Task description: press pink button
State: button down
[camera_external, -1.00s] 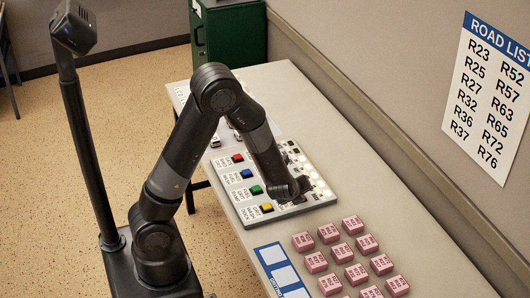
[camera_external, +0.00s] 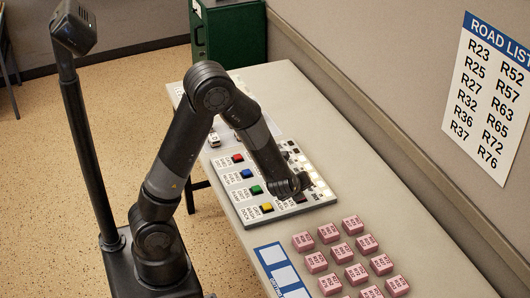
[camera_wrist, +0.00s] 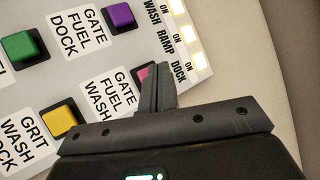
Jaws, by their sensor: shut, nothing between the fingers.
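The pink button (camera_wrist: 146,72) shows in the wrist view as a small pink patch in a dark surround, mostly hidden behind my fingers. It is beside a label reading "GATE FUEL WASH". My gripper (camera_wrist: 157,68) is shut and empty, its fingertips over or just in front of the button; I cannot tell whether they touch it.
The wrist view shows green (camera_wrist: 18,47), purple (camera_wrist: 119,17) and yellow (camera_wrist: 59,121) buttons nearby, and lit lamps (camera_wrist: 187,35) marked ON. Pink blocks (camera_external: 328,233) lie on the table in front of the panel. A wall (camera_external: 400,130) runs along the table's right side.

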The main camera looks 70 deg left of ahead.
jog(key=shift+r, duration=2.7)
jog(key=s+r+n+g, duration=0.2)
jog(key=s+r+n, duration=1)
jog(key=r, duration=0.1)
jog(key=s+d+r+n+h, duration=0.2)
jog(key=s+d+n+h, duration=0.1)
jog(key=s+d, duration=0.2)
jog(key=s+d+r+n+h, duration=0.3)
jog(key=s+d, duration=0.2)
jog(key=s, duration=0.2)
jog(key=shift+s+d+r+n+t, duration=0.3)
jog(key=shift+r+t, duration=0.05)
jog(key=shift+t, duration=0.05)
